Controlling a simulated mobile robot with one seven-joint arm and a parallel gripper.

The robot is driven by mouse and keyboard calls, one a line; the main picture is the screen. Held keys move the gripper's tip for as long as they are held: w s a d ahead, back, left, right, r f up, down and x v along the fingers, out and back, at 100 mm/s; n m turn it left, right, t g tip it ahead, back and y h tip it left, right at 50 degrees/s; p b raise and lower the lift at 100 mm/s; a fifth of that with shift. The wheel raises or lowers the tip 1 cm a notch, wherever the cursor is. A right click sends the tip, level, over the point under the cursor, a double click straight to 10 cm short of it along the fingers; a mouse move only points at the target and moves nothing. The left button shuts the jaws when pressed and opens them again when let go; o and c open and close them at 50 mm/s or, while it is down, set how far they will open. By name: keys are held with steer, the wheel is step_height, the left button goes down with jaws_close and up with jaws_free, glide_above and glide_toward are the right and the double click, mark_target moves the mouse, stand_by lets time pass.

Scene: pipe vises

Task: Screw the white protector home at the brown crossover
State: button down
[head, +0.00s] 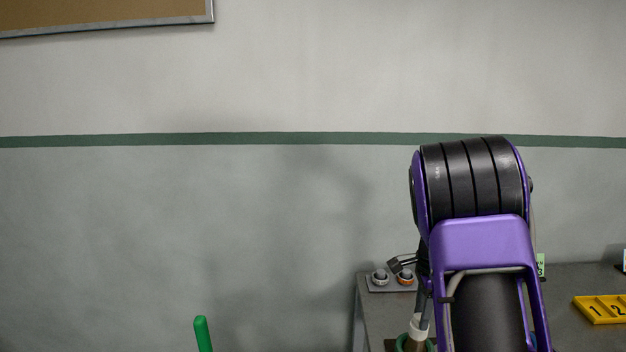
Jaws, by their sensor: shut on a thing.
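The white protector (418,326) is at the bottom of the head view, just left of my purple and black arm. The brown crossover (415,346) shows just below it, cut off by the frame's lower edge. My gripper (425,308) comes down from above, partly hidden behind my arm, and is shut on the white protector. The protector sits on or just above the crossover's top; whether its thread is engaged cannot be told. A green ring (401,344), perhaps part of a vise, surrounds the brown piece.
A grey bench (375,315) stands at lower right. A small tray (380,289) with two round fittings is at its back left corner. A yellow numbered block (600,309) lies at the right. A green upright bar (203,334) stands left of the bench.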

steer(key=m, duration=0.5)
steer(key=c, duration=0.5)
jaws_free()
steer(key=shift+r, duration=0.1)
steer(key=shift+r, duration=1)
